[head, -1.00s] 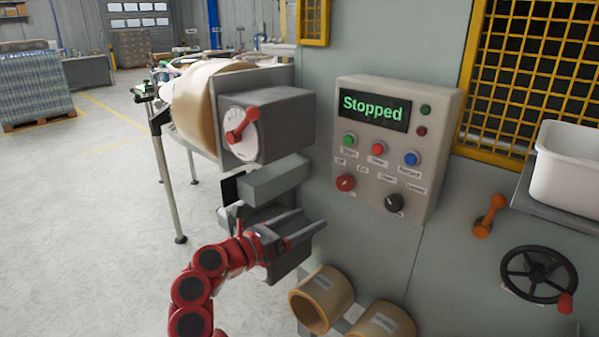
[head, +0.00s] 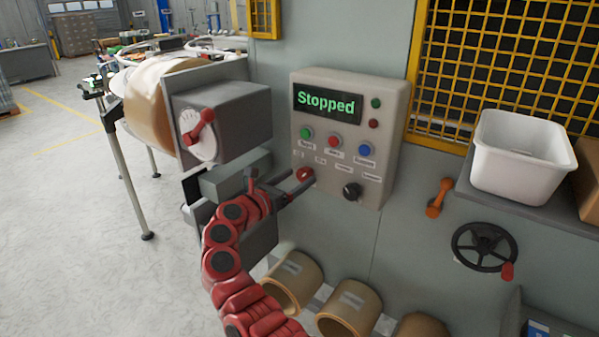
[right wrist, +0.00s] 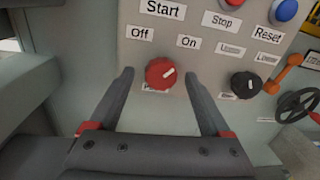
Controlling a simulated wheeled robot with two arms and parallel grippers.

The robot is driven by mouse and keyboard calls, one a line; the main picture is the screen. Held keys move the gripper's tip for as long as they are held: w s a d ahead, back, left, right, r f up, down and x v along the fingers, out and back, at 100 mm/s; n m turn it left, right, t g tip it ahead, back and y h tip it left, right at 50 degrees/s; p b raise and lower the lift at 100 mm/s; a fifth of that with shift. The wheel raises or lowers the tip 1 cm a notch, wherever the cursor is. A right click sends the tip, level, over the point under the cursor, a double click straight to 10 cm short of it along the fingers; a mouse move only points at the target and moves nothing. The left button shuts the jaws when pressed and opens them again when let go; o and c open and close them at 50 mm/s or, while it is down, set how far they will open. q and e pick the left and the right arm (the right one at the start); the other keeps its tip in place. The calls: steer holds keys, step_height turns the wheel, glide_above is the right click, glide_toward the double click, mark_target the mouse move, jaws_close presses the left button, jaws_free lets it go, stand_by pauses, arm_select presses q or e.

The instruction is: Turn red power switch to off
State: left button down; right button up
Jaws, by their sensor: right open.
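The red power switch (head: 305,174) is a round knob at the lower left of the grey control panel (head: 383,150), whose display reads "Stopped". In the right wrist view the red knob (right wrist: 161,73) sits below the "Off" and "On" labels, and its white mark points up and right, toward "On". My right gripper (head: 300,181) is open in front of the panel. In the right wrist view its two fingers (right wrist: 160,80) appear on either side of the knob, with clear gaps; I cannot tell how far the tips are from the panel. My left gripper is out of view.
A black knob (head: 352,192) sits right of the red switch, below green, red and blue buttons. A grey box with a red lever (head: 201,129) juts out at left. Brown rolls (head: 293,282) lie below. A handwheel (head: 484,248) and white bin (head: 521,158) are at right.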

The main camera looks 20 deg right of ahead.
steer(key=shift+w+d, duration=0.4)
steer(key=shift+d, duration=0.2)
jaws_close()
